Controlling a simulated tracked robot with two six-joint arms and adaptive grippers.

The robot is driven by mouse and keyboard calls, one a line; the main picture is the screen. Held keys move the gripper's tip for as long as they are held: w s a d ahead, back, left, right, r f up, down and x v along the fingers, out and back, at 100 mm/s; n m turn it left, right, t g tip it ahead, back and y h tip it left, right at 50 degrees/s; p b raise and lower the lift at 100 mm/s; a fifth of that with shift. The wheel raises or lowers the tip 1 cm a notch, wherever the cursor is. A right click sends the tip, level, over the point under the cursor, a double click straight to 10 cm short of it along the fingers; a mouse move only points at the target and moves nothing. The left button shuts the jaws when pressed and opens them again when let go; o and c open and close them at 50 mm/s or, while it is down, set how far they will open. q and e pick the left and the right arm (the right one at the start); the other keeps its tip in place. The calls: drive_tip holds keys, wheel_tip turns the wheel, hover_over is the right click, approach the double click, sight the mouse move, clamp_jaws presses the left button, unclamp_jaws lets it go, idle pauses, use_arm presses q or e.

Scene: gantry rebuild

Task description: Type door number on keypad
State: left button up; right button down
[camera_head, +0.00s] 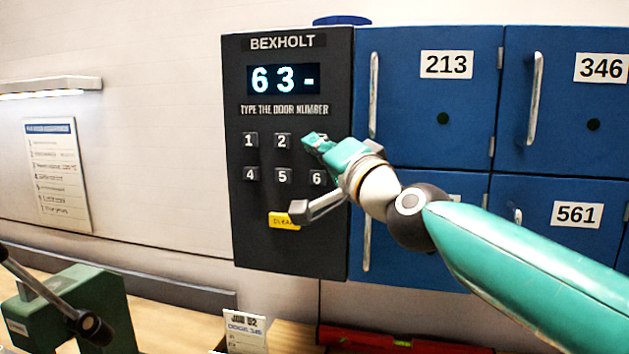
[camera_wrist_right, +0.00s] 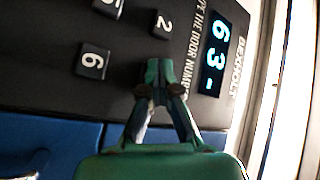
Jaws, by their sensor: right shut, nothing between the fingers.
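The black BEXHOLT keypad (camera_head: 290,225) is upright on the wall left of the blue doors. Its display (camera_head: 283,79) reads 63-; it also shows in the wrist view (camera_wrist_right: 217,55). Keys 1 (camera_head: 250,140), 2 (camera_head: 282,141), 4 (camera_head: 250,174), 5 (camera_head: 283,176) and 6 (camera_head: 317,178) show, with a yellow clear key (camera_head: 284,221) below. My right gripper (camera_head: 314,141) is shut and empty, its fingertips right of key 2 and above key 6, covering the spot of the 3 key. In the wrist view the tips (camera_wrist_right: 159,78) are at the panel; I cannot tell if they touch.
Blue doors numbered 213 (camera_head: 446,64), 346 (camera_head: 600,68) and 561 (camera_head: 576,215) have protruding handles. A job card (camera_head: 246,331) stands on the bench, its print blurred. A green vise (camera_head: 95,305) is at lower left. A notice (camera_head: 57,174) hangs on the wall.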

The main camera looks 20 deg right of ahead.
sight(251, 174)
idle(0.4)
drive_tip(key=shift+s+a+r, duration=0.1)
drive_tip(key=shift+s+a, duration=0.05)
drive_tip(key=shift+s, duration=0.05)
drive_tip(key=shift+s+a+p, duration=0.3)
drive_tip(key=shift+s+p, duration=0.15)
drive_tip(key=shift+s, duration=0.05)
drive_tip(key=w+a+f, duration=0.2)
drive_tip(key=a, duration=0.1)
drive_tip(key=w+a+f, duration=0.2)
drive_tip(key=a, duration=0.2)
drive_tip(key=w+a+f, duration=0.2)
drive_tip(key=w+a, duration=0.1)
drive_tip(key=shift+a+f, duration=0.15)
drive_tip(key=shift+f, duration=0.05)
idle(0.4)
drive_tip(key=shift+w, duration=0.1)
drive_tip(key=shift+w+d, duration=0.25)
